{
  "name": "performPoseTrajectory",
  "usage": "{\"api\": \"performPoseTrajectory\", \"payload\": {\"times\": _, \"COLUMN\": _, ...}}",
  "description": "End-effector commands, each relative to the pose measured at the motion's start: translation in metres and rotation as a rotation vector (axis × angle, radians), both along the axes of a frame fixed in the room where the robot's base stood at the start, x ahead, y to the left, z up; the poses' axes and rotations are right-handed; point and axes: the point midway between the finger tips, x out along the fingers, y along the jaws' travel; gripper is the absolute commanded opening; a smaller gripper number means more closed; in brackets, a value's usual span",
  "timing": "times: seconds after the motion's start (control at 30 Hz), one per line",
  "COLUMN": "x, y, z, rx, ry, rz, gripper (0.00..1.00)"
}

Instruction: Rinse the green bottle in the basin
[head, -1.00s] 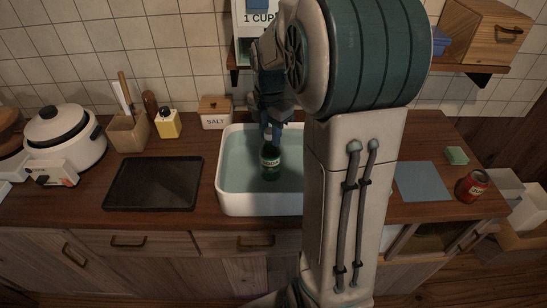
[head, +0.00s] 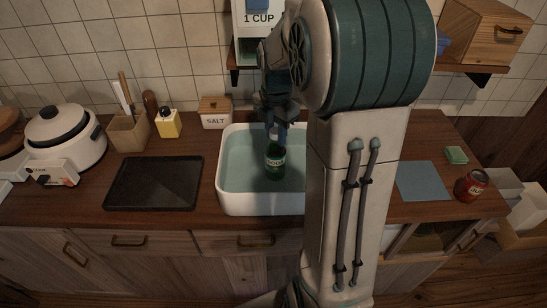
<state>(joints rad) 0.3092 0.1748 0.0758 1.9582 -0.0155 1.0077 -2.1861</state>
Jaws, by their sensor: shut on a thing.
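The green bottle (head: 275,163) is upright inside the white basin (head: 229,203), over or in the pale blue-green water. Its label faces me. My gripper (head: 276,138) points down and is shut on the upper part of the bottle. The fingertips are small and partly dark in this view. I cannot tell whether the bottle's bottom touches the basin floor. My arm hides the right side of the basin.
A dark tray (head: 153,184) lies left of the basin. A salt box (head: 215,113) and a yellow bottle (head: 168,124) stand behind. Right of my arm are a blue-grey mat (head: 423,181), a green sponge (head: 456,155) and a red can (head: 471,185).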

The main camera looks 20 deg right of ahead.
Motion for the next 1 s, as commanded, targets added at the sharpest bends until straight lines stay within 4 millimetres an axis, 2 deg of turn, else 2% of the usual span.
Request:
{"api": "performPoseTrajectory", "payload": {"times": 0.2, "x": -0.006, "y": -0.014, "z": 0.0, "rx": 0.0, "ry": 0.0, "rz": -0.002, "gripper": 0.0}}
{"api": "performPoseTrajectory", "payload": {"times": 0.57, "x": -0.007, "y": -0.015, "z": 0.0, "rx": 0.0, "ry": 0.001, "rz": 0.0, "gripper": 0.0}}
{"api": "performPoseTrajectory", "payload": {"times": 1.0, "x": 0.008, "y": 0.019, "z": 0.0, "rx": 0.0, "ry": 0.001, "rz": 0.002, "gripper": 0.0}}
